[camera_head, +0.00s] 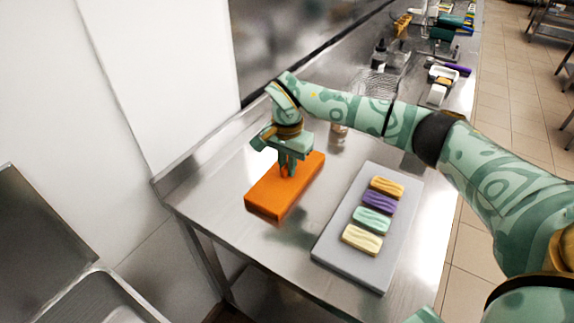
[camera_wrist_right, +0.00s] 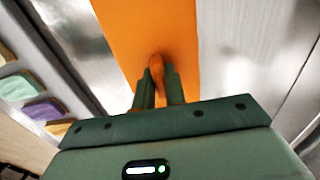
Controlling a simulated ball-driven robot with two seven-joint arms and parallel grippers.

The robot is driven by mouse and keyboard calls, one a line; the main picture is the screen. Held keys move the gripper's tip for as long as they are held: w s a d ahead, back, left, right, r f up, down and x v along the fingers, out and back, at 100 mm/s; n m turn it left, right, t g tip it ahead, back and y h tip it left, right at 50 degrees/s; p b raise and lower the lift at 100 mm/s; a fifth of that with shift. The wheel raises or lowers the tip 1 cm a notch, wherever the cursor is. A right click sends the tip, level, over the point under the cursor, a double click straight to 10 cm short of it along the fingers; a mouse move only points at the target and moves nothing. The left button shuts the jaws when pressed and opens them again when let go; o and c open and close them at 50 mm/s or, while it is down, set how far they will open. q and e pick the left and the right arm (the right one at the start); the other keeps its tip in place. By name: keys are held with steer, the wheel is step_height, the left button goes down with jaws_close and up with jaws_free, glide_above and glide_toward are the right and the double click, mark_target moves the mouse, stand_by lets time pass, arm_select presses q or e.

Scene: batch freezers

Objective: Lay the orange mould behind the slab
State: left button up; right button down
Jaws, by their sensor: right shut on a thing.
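The orange mould (camera_head: 262,196) is a long flat block over the steel worktop, left of the slab. My right gripper (camera_head: 288,172) comes down on its top from above. In the right wrist view my right gripper (camera_wrist_right: 158,90) is shut on a raised orange grip on the mould (camera_wrist_right: 150,22). I cannot tell whether the mould touches the worktop. The grey slab (camera_head: 334,247) lies flat on the worktop, with a clear gap between it and the mould. My left gripper is not in view.
Several wavy bars, among them a purple one (camera_head: 379,202), lie in a row on the slab. A wall runs along the left of the worktop (camera_head: 217,190). Bottles and a wire rack (camera_head: 373,82) stand farther back. Bare steel lies between mould and slab.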

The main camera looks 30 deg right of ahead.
steer(key=shift+r, duration=0.1)
steer(key=c, duration=1.5)
jaws_free()
steer(key=shift+o, duration=0.2)
step_height(320, 180, up, 12)
steer(key=p, duration=0.2)
